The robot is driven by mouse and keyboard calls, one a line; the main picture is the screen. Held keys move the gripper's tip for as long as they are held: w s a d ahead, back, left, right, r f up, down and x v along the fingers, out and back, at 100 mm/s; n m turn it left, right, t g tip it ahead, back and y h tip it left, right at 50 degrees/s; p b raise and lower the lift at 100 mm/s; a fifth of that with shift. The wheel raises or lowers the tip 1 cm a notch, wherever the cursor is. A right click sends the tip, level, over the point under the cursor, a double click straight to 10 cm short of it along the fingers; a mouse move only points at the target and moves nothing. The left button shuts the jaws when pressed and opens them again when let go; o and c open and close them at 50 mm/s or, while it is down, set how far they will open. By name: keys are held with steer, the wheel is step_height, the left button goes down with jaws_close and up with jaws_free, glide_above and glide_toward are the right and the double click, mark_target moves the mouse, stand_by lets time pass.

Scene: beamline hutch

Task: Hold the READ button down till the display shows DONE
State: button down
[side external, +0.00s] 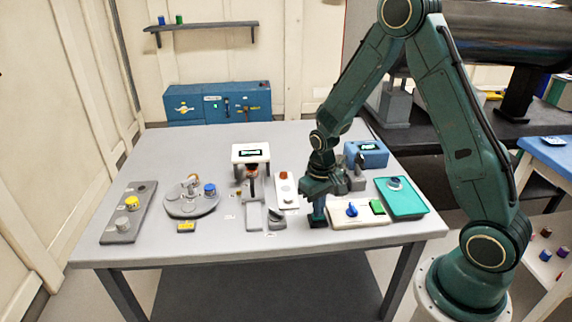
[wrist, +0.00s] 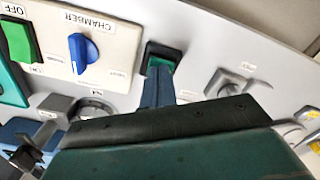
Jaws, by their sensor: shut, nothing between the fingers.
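A small dark box with a green top (wrist: 165,57), which looks like a push button, sits on the table. No READ label is legible. My gripper (wrist: 157,84) is shut and empty, its fingertips over the near side of this green top. I cannot tell whether they touch or press it. In the side view my gripper (side external: 317,205) points down at the dark box, which it mostly hides. A white unit with a small dark display (side external: 250,152) stands at the table's back, and a blue unit with a display (side external: 367,148) stands at right. Their text is too small to read.
Right of my gripper in the side view lies a white CHAMBER panel with a blue knob (side external: 352,210) and a green switch (side external: 377,206). Beyond is a teal tray (side external: 411,208). A round grey plate (side external: 178,207) and a grey strip (side external: 115,229) stand at left.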

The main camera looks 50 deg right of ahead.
steer(key=shift+r, duration=3.45)
steer(key=shift+r, duration=0.1)
steer(key=s+a+r+n+t, duration=0.1)
steer(key=s+a+r, duration=0.15)
steer(key=r, duration=0.45)
steer(key=s+a+r+t, duration=0.2)
steer(key=s+r, duration=0.2)
steer(key=r, duration=0.3)
steer(key=s+a+r+n+t, duration=0.2)
steer(key=s+r, duration=0.3)
steer(key=s, duration=0.7)
steer(key=shift+a+r+t, duration=0.3)
steer(key=shift+a+r, duration=0.1)
steer(key=shift+a, duration=0.05)
